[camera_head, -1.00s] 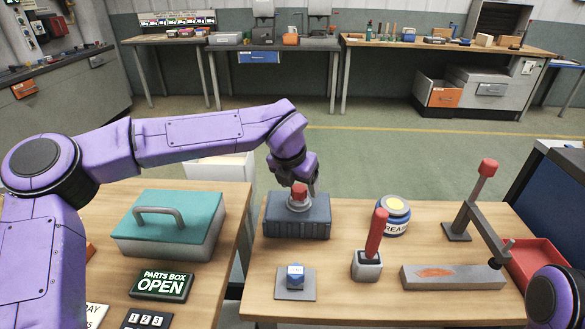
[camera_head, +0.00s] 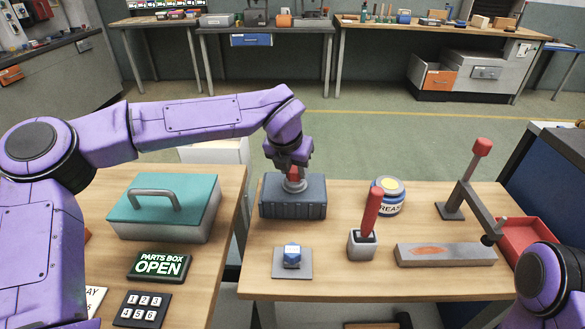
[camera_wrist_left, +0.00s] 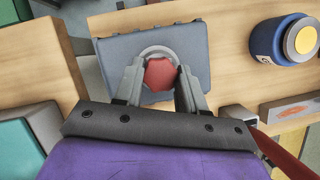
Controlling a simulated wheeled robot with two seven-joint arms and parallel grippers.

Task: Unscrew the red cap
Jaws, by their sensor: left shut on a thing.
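The red cap (camera_wrist_left: 160,74) sits on a grey round neck on top of a dark blue-grey ribbed box (camera_head: 293,207). In the head view the red cap (camera_head: 293,173) is partly hidden by my left gripper (camera_head: 295,170), which comes down over it from above. In the left wrist view my left gripper's (camera_wrist_left: 160,84) two grey fingers lie on either side of the cap, and the gripper is shut on it. The box top (camera_wrist_left: 118,48) spreads behind the cap. My right gripper is not in view; only part of my right arm shows at the lower right.
A grease tin (camera_head: 387,196), a red-handled tool in a grey holder (camera_head: 362,245), a grey bar (camera_head: 445,255) and a lever stand (camera_head: 465,190) are right of the box. A teal-lidded parts box (camera_head: 165,206) stands on the left table.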

